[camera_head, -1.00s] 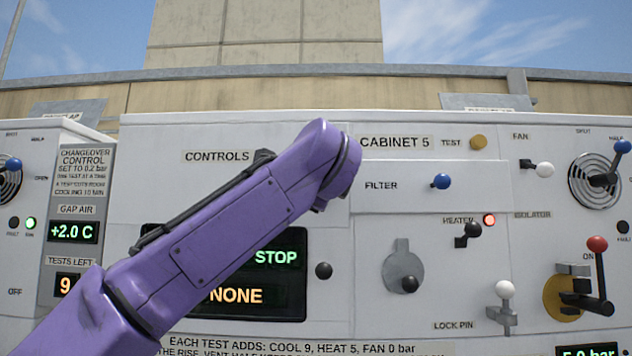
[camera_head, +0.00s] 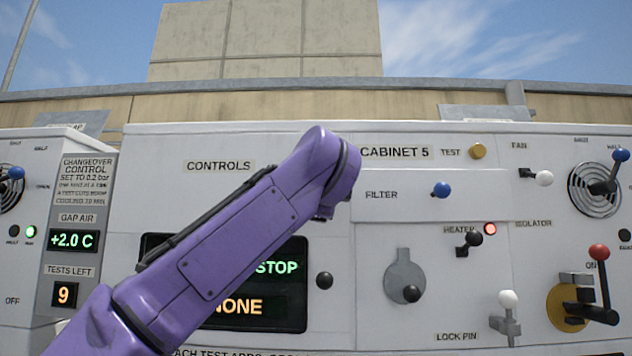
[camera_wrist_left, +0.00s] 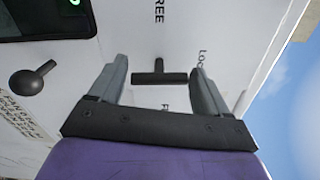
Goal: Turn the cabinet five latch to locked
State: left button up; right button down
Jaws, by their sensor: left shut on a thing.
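The cabinet five latch is a black T-shaped handle (camera_wrist_left: 160,77) on the white panel in the left wrist view. Its short stem points up in that picture, toward the word FREE; a partly covered label starting "LO" is near the right finger. My left gripper (camera_wrist_left: 160,85) has one finger at each end of the handle's bar and is shut on it. In the head view my purple left arm (camera_head: 230,235) reaches up to the panel beside the CABINET 5 label (camera_head: 395,152). It hides the latch and the left gripper there. My right gripper is not in view.
Right of my arm are a blue filter knob (camera_head: 441,189), a black heater lever (camera_head: 470,241), a round plate with a black knob (camera_head: 404,272), a white lock pin knob (camera_head: 509,299) and a red-knobbed lever (camera_head: 599,252). A dark display (camera_head: 292,318) lies partly behind the arm.

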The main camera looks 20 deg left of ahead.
pick_arm(q)
jog(key=o, duration=0.9)
jog(key=shift+r, duration=0.2)
jog(key=shift+w+f, duration=0.2)
jog(key=b+v, duration=0.4)
jog(key=v, duration=0.6)
jog(key=shift+s, duration=0.35)
